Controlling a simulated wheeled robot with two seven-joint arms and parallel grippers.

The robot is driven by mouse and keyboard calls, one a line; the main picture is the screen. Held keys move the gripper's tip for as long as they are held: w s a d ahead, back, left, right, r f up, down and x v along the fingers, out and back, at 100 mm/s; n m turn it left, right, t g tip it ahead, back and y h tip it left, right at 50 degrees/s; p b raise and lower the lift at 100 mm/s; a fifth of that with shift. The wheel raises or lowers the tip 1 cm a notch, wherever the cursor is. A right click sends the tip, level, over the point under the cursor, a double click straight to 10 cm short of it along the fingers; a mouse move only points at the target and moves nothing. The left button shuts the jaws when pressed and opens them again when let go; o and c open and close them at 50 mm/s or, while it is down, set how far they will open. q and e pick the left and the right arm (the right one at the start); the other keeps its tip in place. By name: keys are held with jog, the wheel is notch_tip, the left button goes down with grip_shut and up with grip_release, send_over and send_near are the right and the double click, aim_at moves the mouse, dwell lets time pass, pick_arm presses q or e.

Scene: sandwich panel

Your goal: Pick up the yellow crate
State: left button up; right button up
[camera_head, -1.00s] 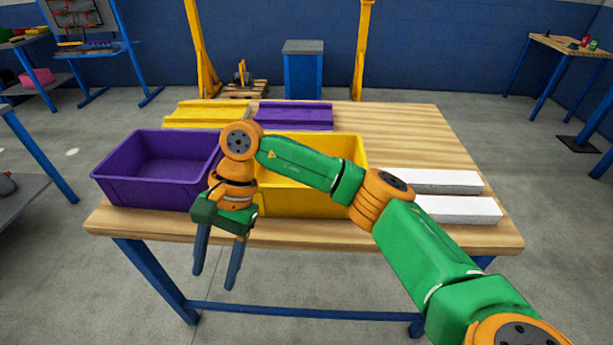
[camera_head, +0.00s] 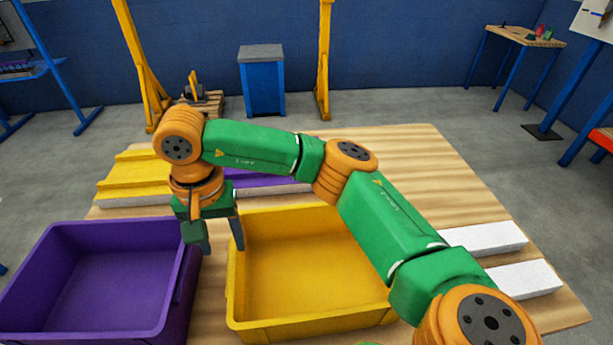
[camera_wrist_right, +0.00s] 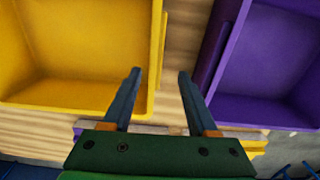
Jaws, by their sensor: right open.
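The yellow crate (camera_head: 310,265) stands open and empty on the table, right of the purple crate. My right arm crosses in front of its back right part. My right gripper (camera_head: 222,246) is open and empty, pointing down at the crate's back left corner. In the right wrist view, the yellow crate (camera_wrist_right: 75,55) is at the left, and its near side rim runs between the lines of the two open fingers (camera_wrist_right: 160,74). I cannot tell whether the fingertips are below the rim or touch it. My left gripper is not in view.
The purple crate (camera_head: 95,280) stands close at the left, with a narrow gap between the crates; it also shows in the wrist view (camera_wrist_right: 270,60). Yellow panels (camera_head: 135,178) and purple panels (camera_head: 265,182) lie behind. White blocks (camera_head: 485,238) lie at right. The back right tabletop (camera_head: 420,165) is clear.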

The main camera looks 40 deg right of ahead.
aim_at(232, 264)
jog(key=shift+s+f+p, duration=0.85)
jog(key=shift+s+f, duration=0.15)
jog(key=shift+f, duration=0.2)
notch_tip(232, 264, down, 2)
jog(key=shift+w+f, duration=0.15)
jog(key=shift+f, duration=0.05)
jog(key=shift+w+f, duration=0.15)
grip_shut()
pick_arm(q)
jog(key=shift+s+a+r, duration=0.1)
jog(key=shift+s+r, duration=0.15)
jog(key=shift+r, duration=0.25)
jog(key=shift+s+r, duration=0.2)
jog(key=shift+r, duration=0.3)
